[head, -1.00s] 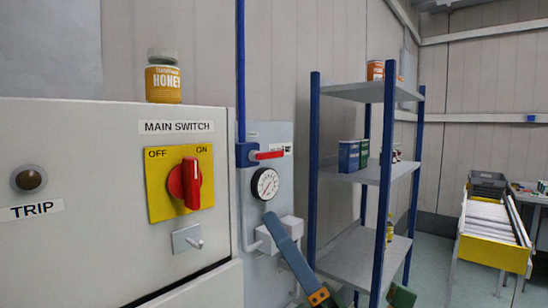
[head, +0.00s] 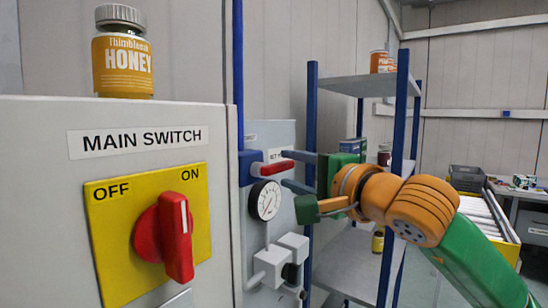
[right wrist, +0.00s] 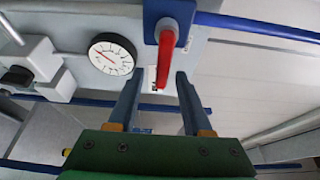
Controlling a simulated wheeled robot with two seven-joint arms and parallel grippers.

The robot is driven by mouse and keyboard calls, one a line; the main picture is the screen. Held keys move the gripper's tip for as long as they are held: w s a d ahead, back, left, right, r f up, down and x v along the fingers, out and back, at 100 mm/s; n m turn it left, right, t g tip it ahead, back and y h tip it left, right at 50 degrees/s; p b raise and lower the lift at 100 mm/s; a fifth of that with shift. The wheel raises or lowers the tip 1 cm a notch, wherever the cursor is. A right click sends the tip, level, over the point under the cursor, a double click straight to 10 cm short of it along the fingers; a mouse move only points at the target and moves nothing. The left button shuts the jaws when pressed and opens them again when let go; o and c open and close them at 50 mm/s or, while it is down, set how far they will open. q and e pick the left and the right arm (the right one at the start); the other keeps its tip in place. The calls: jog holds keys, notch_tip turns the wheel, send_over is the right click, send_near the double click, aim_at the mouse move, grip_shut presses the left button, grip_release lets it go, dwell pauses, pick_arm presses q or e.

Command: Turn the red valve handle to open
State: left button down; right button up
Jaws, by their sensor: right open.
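The red valve handle (head: 274,168) lies level, pointing right from a blue valve body (head: 250,166) on the blue pipe, above the pressure gauge. The right wrist view also shows the right gripper (right wrist: 157,78) open, with nothing held. I cannot tell whether a finger touches the handle. My left gripper is not in view.
The gauge (head: 265,200) and grey pipe fittings (head: 272,268) sit below the valve. The cabinet with the red main switch (head: 165,236) stands at left, a honey jar (head: 122,55) on top. A blue-post shelf (head: 362,88) stands behind my right arm.

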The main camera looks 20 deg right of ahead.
aim_at(286, 169)
jog(key=shift+w+r+p, duration=0.1)
jog(key=shift+r+p, duration=0.3)
jog(key=shift+r, duration=0.15)
jog(key=shift+w+a, duration=0.15)
jog(key=shift+w+a+f, duration=0.25)
jog(key=shift+w+f, duration=0.05)
jog(key=shift+w, duration=0.35)
jog(key=shift+w+a+f, duration=0.2)
jog(key=shift+w+f, duration=0.05)
jog(key=shift+w, duration=0.35)
jog(key=shift+s+d+r, duration=0.1)
jog(key=shift+s, duration=0.1)
grip_shut()
